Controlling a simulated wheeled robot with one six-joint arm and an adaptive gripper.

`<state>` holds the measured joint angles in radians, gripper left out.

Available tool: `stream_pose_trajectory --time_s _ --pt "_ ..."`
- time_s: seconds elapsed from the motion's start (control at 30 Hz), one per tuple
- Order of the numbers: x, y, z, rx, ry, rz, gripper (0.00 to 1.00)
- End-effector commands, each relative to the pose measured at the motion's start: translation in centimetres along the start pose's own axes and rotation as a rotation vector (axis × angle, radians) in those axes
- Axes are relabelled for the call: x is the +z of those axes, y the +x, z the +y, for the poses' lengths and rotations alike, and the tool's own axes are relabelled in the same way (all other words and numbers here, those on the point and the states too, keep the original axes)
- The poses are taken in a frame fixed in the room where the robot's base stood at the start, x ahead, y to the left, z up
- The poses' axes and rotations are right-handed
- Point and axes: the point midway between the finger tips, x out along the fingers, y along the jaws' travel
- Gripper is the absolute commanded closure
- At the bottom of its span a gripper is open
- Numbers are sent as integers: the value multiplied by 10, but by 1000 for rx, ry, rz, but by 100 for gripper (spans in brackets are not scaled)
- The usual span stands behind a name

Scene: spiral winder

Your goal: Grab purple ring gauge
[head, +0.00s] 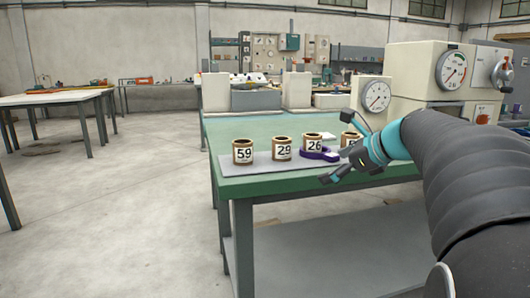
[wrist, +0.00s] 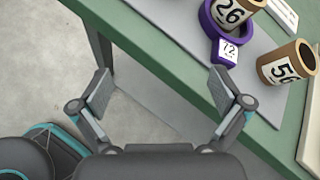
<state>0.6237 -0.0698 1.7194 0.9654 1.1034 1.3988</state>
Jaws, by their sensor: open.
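The purple ring gauge (head: 320,154) lies on a grey mat near the front edge of the green table, around the base of the cardboard tube marked 26 (head: 313,144). In the wrist view the purple ring gauge (wrist: 213,32) circles that tube, and its tab with a white label reading 72 points toward my gripper. My gripper (head: 336,150) is open and empty at the table's front edge, to the right of the ring in the head view. In the wrist view my gripper (wrist: 162,85) has its fingers wide apart, the right fingertip close to the label tab; I cannot tell if they touch.
Tubes marked 59 (head: 243,151) and 29 (head: 282,149) stand left on the mat (head: 266,170). Another tube (wrist: 288,63) stands right of the ring, close to my gripper. A machine with dials (head: 427,78) stands at the table's back right.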

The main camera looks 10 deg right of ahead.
Motion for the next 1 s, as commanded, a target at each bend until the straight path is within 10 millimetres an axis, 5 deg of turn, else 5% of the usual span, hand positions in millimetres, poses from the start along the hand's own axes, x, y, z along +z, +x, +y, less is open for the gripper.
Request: stream_pose_trajectory --time_s 0.1,0.27,0.8,1.0 --pt "-4 -13 -54 -55 235 -86 0" --pt "-5 -23 -86 -80 393 -157 0" --pt "7 51 -99 -81 420 -169 0" --pt "8 60 -100 -83 420 -169 0"
